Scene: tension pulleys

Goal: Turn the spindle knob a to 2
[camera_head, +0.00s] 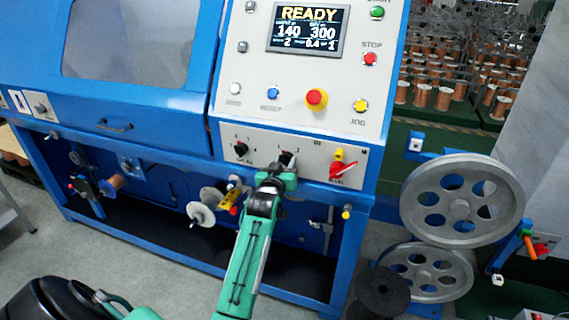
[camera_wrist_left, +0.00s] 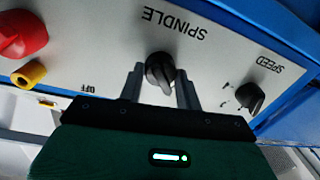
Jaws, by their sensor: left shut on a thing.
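The spindle knob (camera_wrist_left: 160,68) is a black pointer knob on a light panel, with the word SPINDLE beside it in the left wrist view. My left gripper (camera_wrist_left: 161,88) has one finger on each side of this knob and is shut on it. In the head view my left gripper (camera_head: 276,172) covers most of the knob (camera_head: 287,157), and the green and black arm comes up from below. The knob's scale marks are mostly hidden, so I cannot tell its setting. My right gripper is not in view.
A black speed knob (camera_head: 241,149) sits left of the spindle knob, and a red switch handle (camera_head: 343,170) sits to its right. Above are the READY display (camera_head: 308,29) and a red emergency button (camera_head: 316,99). Large grey pulleys (camera_head: 462,199) stand at the right.

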